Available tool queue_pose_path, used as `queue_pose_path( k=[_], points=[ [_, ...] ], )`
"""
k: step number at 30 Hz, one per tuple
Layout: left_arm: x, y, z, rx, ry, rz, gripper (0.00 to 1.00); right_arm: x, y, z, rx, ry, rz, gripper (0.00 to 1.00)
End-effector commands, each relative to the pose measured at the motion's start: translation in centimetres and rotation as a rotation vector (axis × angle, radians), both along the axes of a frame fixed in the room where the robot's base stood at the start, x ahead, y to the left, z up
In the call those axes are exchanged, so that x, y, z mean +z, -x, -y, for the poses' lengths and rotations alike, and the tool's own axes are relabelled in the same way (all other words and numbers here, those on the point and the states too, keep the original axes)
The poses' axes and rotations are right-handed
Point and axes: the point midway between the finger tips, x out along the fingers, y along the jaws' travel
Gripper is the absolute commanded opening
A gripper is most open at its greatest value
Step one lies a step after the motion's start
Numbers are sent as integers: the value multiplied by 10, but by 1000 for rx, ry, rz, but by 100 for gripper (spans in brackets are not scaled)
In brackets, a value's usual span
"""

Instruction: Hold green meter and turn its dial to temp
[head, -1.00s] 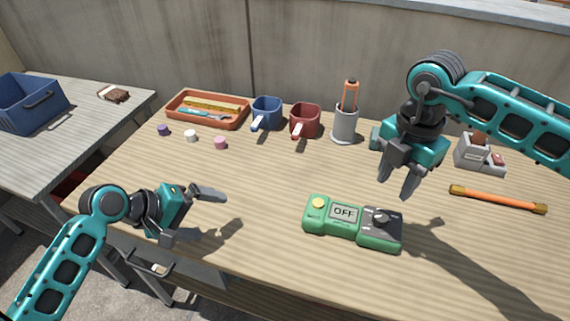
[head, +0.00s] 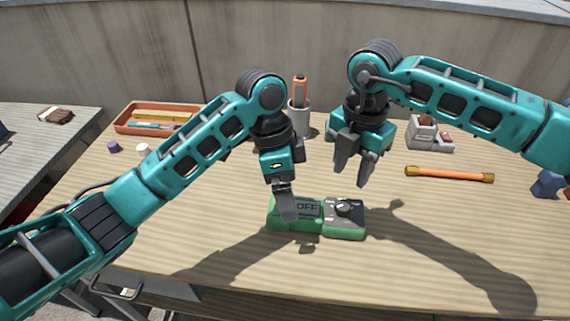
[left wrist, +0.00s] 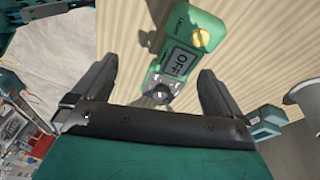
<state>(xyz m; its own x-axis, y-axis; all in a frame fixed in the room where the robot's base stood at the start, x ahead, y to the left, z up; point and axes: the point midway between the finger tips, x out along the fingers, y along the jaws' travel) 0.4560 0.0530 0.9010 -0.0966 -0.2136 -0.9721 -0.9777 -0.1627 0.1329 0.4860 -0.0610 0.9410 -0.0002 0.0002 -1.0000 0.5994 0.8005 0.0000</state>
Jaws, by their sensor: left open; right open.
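The green meter (head: 318,228) lies on the wooden table with its display reading OFF. Its dial (head: 347,206) sits on the dark panel at its right end. In the left wrist view the green meter (left wrist: 202,25) shows its OFF display, a yellow knob and the dial (left wrist: 163,94) between the open fingers. My left gripper (head: 287,215) is open above the meter's left part and hides some of it; contact cannot be told. My right gripper (head: 350,178) is open and empty, above and behind the meter's dial end.
An orange rod with yellow ends (head: 450,174) lies at the right. My left arm hides some items. The table front is clear.

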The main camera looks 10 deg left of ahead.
Motion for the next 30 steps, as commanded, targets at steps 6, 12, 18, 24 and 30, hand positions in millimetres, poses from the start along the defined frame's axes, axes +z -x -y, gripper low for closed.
queue_pose_path(
  k=[6,12,18,24,30],
  points=[
    [20,-25,-5,-146,-168,97,100,0,0,0,0,0,0,43],
    [18,-30,-7,-181,-211,116,100,0,0,0,0,0,0,43],
    [-13,-29,-8,-178,-209,112,100,0,0,0,0,0,0,43],
    [-53,-29,-8,-178,-209,112,100,0,0,0,0,0,0,43],
    [-85,-29,-7,-179,-207,114,100,0,0,0,0,0,0,43]
  ],
)
